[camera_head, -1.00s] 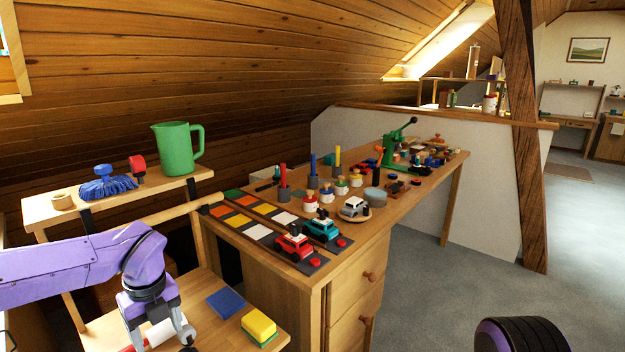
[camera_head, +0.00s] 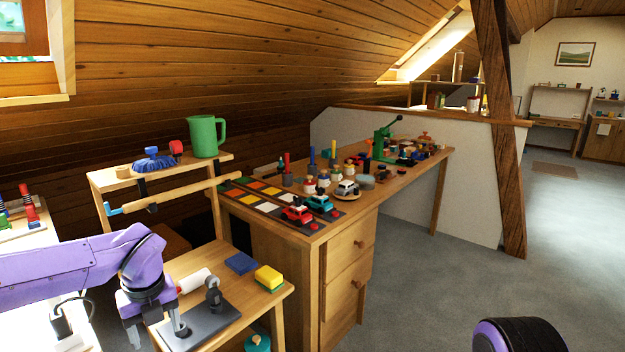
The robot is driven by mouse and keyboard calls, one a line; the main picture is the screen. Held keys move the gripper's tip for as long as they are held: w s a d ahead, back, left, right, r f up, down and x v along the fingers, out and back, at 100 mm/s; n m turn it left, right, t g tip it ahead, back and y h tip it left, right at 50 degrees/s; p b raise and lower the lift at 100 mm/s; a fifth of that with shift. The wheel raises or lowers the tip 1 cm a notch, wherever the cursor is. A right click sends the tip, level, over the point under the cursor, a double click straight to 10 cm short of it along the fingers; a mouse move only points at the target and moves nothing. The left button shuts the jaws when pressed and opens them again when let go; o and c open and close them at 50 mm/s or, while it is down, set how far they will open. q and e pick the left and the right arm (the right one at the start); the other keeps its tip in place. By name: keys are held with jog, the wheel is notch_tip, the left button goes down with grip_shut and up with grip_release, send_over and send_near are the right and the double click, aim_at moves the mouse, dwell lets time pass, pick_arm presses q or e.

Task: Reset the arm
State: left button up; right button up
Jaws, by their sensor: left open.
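My left arm comes in from the left. Its left gripper (camera_head: 157,334) points down with its fingers apart and nothing visible between them. It is at the left edge of a dark grey plate (camera_head: 215,322) on the low wooden table (camera_head: 192,258); I cannot tell whether it touches the plate. A grey upright piece (camera_head: 213,296) stands on that plate, to the right of the gripper. A rounded purple and black part of my own body shows at the bottom right. My right gripper is not in view.
The low table also holds a white roller (camera_head: 193,281), a blue block (camera_head: 240,263) and a yellow-green sponge (camera_head: 268,278). A shelf behind carries a green jug (camera_head: 204,136) and a blue brush (camera_head: 153,161). The workbench (camera_head: 318,233) with toy cars stands right. Grey floor (camera_head: 420,290) is open.

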pick_arm(q)
jog(key=s+f+m+t+y+p, duration=0.25)
jog(key=f+m, duration=0.45)
jog(key=m, duration=0.5)
jog(key=s+f+m+t+y+p, duration=0.25)
jog(key=f+m, duration=0.45)
jog(key=m, duration=0.5)
jog(key=s+f+m+g+h+p, duration=0.1)
jog(key=s+f+m, duration=0.2)
jog(key=s, duration=0.5)
jog(key=s+f+m+h+p, duration=0.1)
jog(key=s+f+m, duration=0.1)
jog(key=s+m, duration=0.4)
jog(key=s+f+m+g+p, duration=0.1)
jog(key=s+f+m+p, duration=0.1)
jog(key=s, duration=0.8)
jog(key=shift+s+d+f+m+g+h, duration=0.4)
jog(key=shift+f+m, duration=0.45)
jog(key=shift+m, duration=0.35)
